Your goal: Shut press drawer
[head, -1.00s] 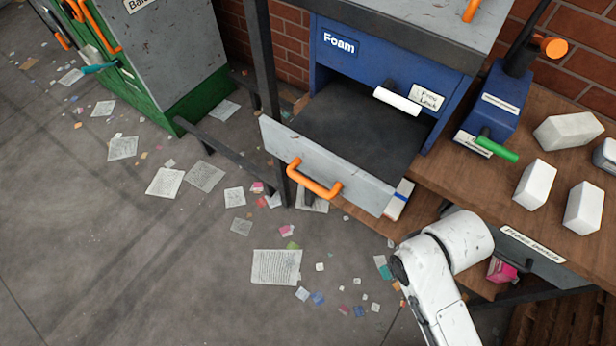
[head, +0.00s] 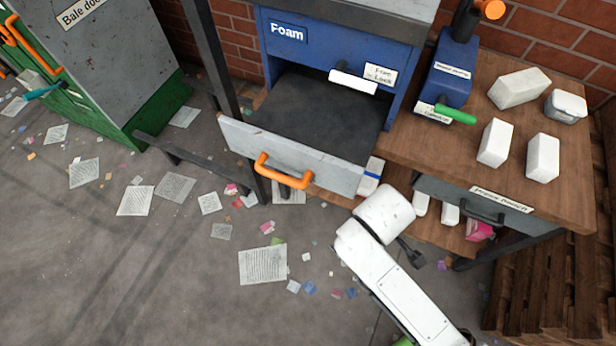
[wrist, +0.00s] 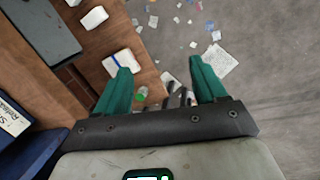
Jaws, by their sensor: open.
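The press drawer (head: 330,177) is pulled out of the blue press marked Foam (head: 290,55). Its grey front carries an orange handle (head: 285,172), and its dark inside (head: 325,110) looks empty. The press has a white lever (head: 353,82) beside a label that seems to read Press Lock. My gripper (wrist: 160,66) shows in the wrist view with two teal fingers spread apart and nothing between them. In the head view my white arm is right of and below the drawer front, and the fingers cannot be made out. The orange handle is not seen in the wrist view.
A wooden bench (head: 440,150) with white blocks (head: 494,143) and a green-handled blue device (head: 447,75) stands right of the drawer. A dark post (head: 212,60) stands to its left. The paper-littered floor (head: 130,270) in front is open.

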